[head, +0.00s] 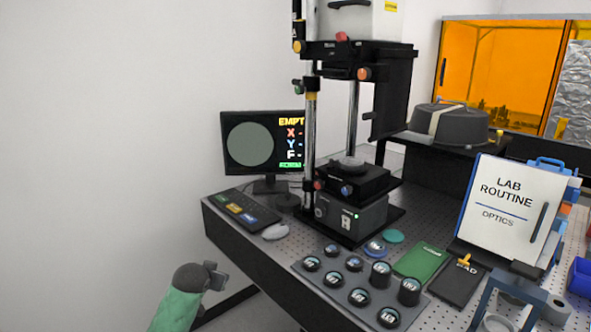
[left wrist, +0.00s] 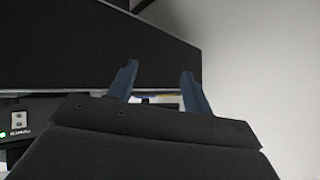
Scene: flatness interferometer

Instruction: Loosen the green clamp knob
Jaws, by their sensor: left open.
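A small green knob (head: 298,90) shows on the left side of the instrument's upright column, beside a yellow collar (head: 311,83) and below the upper carriage. It is small, and I cannot tell how tight it is. My left gripper (head: 216,275) is low at the front left in the head view, off the table's left edge and well below and apart from the knob. In the left wrist view its two blue fingers (left wrist: 158,82) are spread apart with nothing between them. The green knob cannot be made out in that view. My right gripper is not in view.
The breadboard table (head: 222,208) carries a monitor (head: 250,143), a keyboard (head: 240,209), a mouse (head: 275,231) and a tray of several round optics (head: 340,290). A clipboard (head: 505,210) stands at the right. Space left of the table is clear.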

